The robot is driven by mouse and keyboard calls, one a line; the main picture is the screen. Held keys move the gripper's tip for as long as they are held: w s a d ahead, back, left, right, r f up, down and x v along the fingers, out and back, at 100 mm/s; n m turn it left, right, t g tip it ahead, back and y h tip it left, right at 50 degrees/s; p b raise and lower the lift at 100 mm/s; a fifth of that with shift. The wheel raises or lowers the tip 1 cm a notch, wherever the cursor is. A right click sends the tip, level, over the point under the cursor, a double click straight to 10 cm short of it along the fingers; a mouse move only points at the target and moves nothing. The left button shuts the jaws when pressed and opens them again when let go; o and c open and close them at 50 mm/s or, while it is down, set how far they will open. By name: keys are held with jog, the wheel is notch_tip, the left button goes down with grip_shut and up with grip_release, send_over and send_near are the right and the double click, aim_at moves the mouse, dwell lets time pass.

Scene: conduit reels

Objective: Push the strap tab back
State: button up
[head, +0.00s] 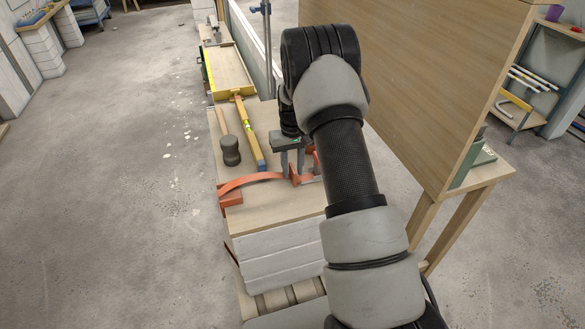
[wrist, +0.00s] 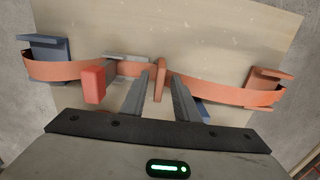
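An orange strap (head: 248,181) bows across the near part of the wooden bench top; in the wrist view the strap (wrist: 215,88) spans from left to right. An upright orange-brown tab (wrist: 160,80) stands at the strap's middle. My gripper (wrist: 161,85) is open, with its two grey fingers on either side of the tab. A small gap seems to show on each side of it. In the head view my gripper (head: 292,168) points down over the strap, and my arm hides the strap's right part.
A red block (wrist: 93,85) stands just left of my fingers. A blue bracket (wrist: 48,48) and an orange bracket (wrist: 270,78) are at the strap's ends. A wooden panel (head: 430,80) stands right.

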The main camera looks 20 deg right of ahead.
notch_tip(320, 180, up, 17)
jog(key=p, duration=0.3)
jog(key=shift+r+p, duration=0.2)
jog(key=shift+p, duration=0.2)
notch_tip(320, 180, up, 10)
jog(key=t, duration=0.1)
send_over(292, 168)
jog(key=s+a, duration=0.2)
jog(key=s, duration=0.3)
jog(key=s+a+r+t, duration=0.2)
jog(key=s+a+r, duration=0.1)
jog(key=s+r, duration=0.6)
jog(key=s+a+t, duration=0.3)
jog(key=s, duration=1.6)
notch_tip(292, 168, up, 21)
jog(key=p, duration=2)
jog(key=shift+s+f, duration=0.15)
jog(key=shift+s, duration=0.05)
